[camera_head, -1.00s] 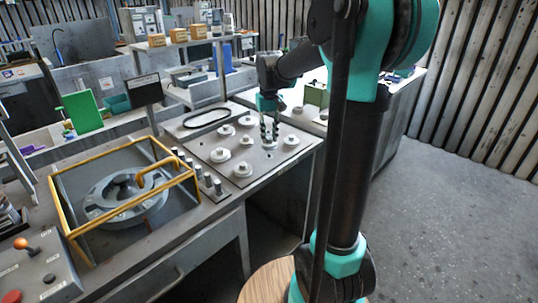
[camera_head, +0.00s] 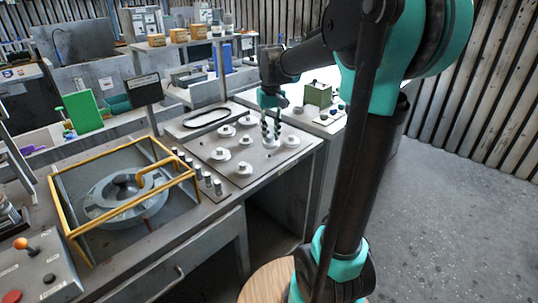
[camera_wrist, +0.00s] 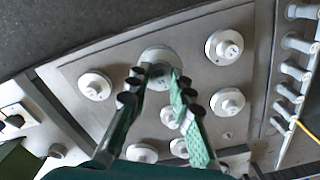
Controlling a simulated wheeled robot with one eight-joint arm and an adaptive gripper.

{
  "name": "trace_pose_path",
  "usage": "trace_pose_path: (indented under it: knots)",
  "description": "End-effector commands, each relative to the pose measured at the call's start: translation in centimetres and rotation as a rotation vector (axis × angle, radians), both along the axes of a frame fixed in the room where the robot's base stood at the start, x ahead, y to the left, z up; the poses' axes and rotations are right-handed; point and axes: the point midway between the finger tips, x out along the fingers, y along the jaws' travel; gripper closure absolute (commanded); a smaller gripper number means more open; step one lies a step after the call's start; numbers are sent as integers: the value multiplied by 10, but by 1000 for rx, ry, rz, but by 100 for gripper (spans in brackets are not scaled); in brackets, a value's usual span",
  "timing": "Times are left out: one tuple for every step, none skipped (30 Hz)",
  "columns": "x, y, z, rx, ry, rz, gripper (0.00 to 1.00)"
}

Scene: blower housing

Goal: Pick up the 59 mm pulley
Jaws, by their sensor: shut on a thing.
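Several pale round pulleys sit on a flat grey plate (camera_head: 262,162) on the bench; I cannot read sizes on them. My gripper (camera_head: 270,141) points down over the plate's far right part. Its fingers are closed on one pulley (camera_head: 271,145). In the wrist view my gripper (camera_wrist: 158,73) has its dark-padded fingertips on either side of this pulley (camera_wrist: 157,53), partly hiding it. I cannot tell whether it is clear of the plate. Other pulleys stand nearby, one to the right (camera_head: 291,141) and one to the left (camera_head: 246,140).
A row of grey cylindrical posts (camera_head: 206,180) lines the plate's left edge. A yellow-framed fixture (camera_head: 58,205) holds a grey round housing (camera_head: 125,200) further left. A black belt loop (camera_head: 206,118) lies behind the plate. A green box (camera_head: 318,94) stands to the right.

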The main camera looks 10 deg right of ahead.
Motion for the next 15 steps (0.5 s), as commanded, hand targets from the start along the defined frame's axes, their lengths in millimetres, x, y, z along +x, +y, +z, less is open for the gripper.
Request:
trace_pose_path:
  knots:
    - [-5,0,1,0,0,0,100]
    - [-8,0,2,0,0,0,100]
    - [-11,0,2,0,0,0,100]
    - [-14,0,3,0,0,0,100]
    - [-16,0,3,0,0,0,100]
    - [-20,0,4,0,0,0,100]
    - [-23,0,5,0,0,0,100]
    - [-25,0,5,0,0,0,100]
    - [-29,0,6,0,0,1,100]
    - [-31,0,7,0,0,1,100]
    - [-34,0,7,0,0,1,100]
    - [-38,0,8,0,0,1,100]
    - [-40,0,9,0,0,1,100]
    - [-43,0,9,0,0,1,100]
    - [-46,0,10,0,0,1,100]
